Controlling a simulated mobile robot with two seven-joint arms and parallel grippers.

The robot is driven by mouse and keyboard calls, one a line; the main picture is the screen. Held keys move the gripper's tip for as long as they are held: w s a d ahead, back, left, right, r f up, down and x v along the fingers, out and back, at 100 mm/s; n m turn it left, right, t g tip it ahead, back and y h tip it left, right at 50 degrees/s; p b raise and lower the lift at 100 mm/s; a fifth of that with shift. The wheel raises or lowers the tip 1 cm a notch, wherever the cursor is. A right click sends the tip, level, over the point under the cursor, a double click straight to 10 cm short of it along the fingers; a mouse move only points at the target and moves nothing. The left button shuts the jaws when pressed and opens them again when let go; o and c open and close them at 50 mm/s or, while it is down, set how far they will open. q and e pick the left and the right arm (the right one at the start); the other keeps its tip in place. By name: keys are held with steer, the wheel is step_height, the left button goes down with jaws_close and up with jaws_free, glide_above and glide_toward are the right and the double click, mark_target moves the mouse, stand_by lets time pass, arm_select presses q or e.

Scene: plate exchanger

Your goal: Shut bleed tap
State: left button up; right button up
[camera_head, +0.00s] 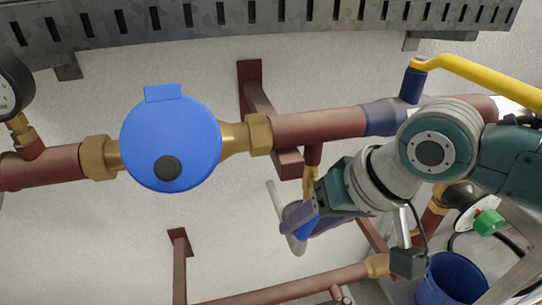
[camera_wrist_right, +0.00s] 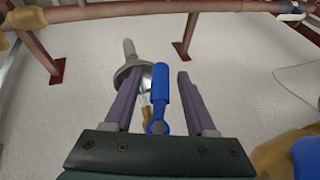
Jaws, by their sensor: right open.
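The bleed tap hangs on a short branch under the upper copper pipe. Its brass body (camera_head: 310,180) shows just behind my right gripper. Its blue lever (camera_wrist_right: 160,97) lies lengthwise between the two purple fingers of my right gripper (camera_wrist_right: 159,74), with a gap to each finger. The right gripper (camera_head: 297,229) is open, and the lever (camera_head: 308,228) is mostly hidden by the fingers in the head view. My left gripper is in neither view.
A grey metal piece with a rod (camera_head: 277,202) sits just beyond the fingertips. A blue meter (camera_head: 170,130), a yellow-levered valve (camera_head: 480,74), a green handle (camera_head: 488,222) and a lower copper pipe (camera_head: 290,288) surround the arm. A blue bucket (camera_head: 450,285) stands lower right.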

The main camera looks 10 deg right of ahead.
jaws_close()
stand_by(0.4)
stand_by(1.0)
